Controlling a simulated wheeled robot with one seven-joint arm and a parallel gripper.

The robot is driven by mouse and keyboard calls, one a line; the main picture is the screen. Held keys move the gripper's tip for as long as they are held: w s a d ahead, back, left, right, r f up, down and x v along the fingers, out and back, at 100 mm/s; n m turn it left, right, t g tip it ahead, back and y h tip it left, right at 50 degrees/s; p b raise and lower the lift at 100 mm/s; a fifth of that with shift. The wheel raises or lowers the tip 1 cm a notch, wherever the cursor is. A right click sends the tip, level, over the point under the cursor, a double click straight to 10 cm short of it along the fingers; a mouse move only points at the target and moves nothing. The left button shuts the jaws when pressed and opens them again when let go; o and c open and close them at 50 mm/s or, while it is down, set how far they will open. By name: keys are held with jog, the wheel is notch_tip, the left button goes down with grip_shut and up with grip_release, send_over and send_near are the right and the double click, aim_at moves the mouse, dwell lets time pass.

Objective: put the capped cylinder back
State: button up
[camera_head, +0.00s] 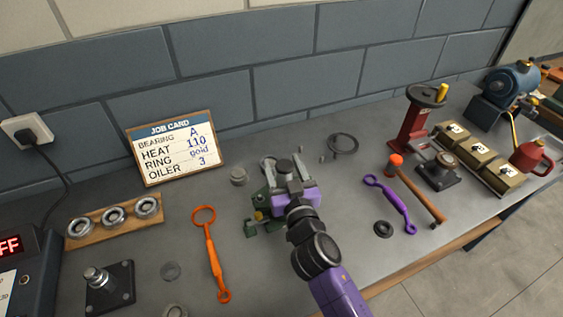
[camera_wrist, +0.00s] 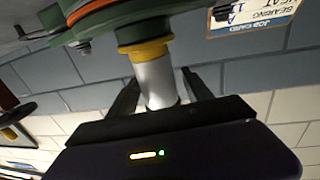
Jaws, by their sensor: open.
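The capped cylinder, pale with a gold collar, shows in the wrist view (camera_wrist: 158,84) between the two fingers of my open gripper (camera_wrist: 160,90). That view is upside down, and the collar end meets the green casing (camera_wrist: 112,22). The green casing (camera_head: 262,226) is partly hidden behind my gripper and wrist. Whether the cylinder is fully seated cannot be told.
The job card (camera_head: 172,147) stands at the back left. A bearing rack (camera_head: 88,236), orange wrench (camera_head: 211,255), purple wrench (camera_head: 388,200) and hammer (camera_head: 420,192) lie around. A red press (camera_head: 418,120) stands at right.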

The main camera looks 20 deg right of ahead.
aim_at(288, 177)
jog(key=s, duration=0.2)
jog(key=s+b, duration=0.1)
jog(key=s, duration=0.1)
jog(key=s+b, duration=0.1)
jog(key=s, duration=0.1)
jog(key=shift+s+a, duration=0.3)
jog(key=shift+a, duration=0.05)
jog(key=s+f+y, duration=0.1)
jog(key=s+f, duration=0.1)
jog(key=s, duration=0.4)
jog(key=s+a+f+n+g, duration=0.1)
jog(key=s+f, duration=0.1)
jog(key=s, duration=0.5)
jog(key=s+f+y, duration=0.1)
jog(key=s+f, duration=0.1)
jog(key=s, duration=0.4)
jog(key=shift+s+a+f+n+g+y, duration=0.2)
jog(key=shift+s+f+n+g+y, duration=0.1)
jog(key=shift+s+f+g, duration=0.1)
jog(key=s+r, duration=0.2)
jog(key=s, duration=0.6)
jog(key=s+d+r+g, duration=0.1)
jog(key=s+r, duration=0.2)
jog(key=s, duration=0.5)
jog(key=shift+s+d+r, duration=0.25)
jog(key=shift+s+r, duration=0.1)
jog(key=shift+s, duration=0.05)
jog(key=shift+o, duration=1)
jog(key=shift+s+r, duration=0.25)
jog(key=shift+s, duration=0.05)
